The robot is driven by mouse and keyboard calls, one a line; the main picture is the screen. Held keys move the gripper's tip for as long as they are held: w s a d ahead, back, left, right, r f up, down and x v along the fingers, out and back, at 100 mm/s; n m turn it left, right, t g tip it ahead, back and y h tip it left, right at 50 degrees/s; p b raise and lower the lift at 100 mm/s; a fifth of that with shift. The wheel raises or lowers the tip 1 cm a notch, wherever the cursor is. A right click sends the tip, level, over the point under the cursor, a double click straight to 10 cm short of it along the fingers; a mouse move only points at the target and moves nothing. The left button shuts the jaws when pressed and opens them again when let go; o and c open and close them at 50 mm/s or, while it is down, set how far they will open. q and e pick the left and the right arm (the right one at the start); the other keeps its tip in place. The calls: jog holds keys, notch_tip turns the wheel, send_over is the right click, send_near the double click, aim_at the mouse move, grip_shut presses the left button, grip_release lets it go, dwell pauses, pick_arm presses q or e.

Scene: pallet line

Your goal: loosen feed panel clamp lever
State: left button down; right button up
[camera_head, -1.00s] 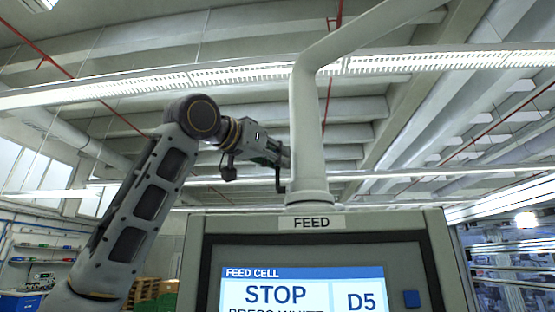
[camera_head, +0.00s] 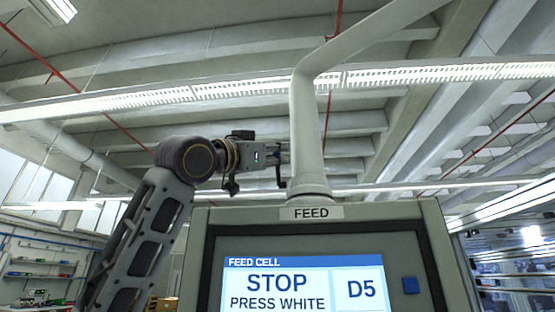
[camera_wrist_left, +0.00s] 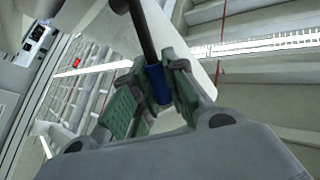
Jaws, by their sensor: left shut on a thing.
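The feed panel (camera_head: 213,232) is a grey cabinet with a FEED label and a lit screen (camera_head: 290,285). A pale post (camera_head: 306,130) rises from its top. The clamp lever shows in the left wrist view as a dark rod (camera_wrist_left: 144,32) with a blue end (camera_wrist_left: 157,84). My left gripper (camera_head: 284,158) is beside the post, above the panel's top edge. In the left wrist view its green-padded fingers (camera_wrist_left: 158,92) are shut around the blue end. In the head view the lever's grip is hard to make out. My right gripper is not in view.
The screen reads STOP, PRESS WHITE and D5. A blue button (camera_head: 410,285) sits right of it. Shelves (camera_head: 40,268) stand far left and a rack (camera_head: 515,265) far right.

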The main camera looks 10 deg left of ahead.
pick_arm(q)
jog(key=shift+s+f+m+h+b, duration=0.25)
jog(key=shift+m+h+b, duration=0.05)
jog(key=shift+m+h, duration=0.2)
jog(key=c, duration=1.4)
grip_release()
jog(key=shift+s, duration=0.1)
jog(key=shift+v, duration=6.05)
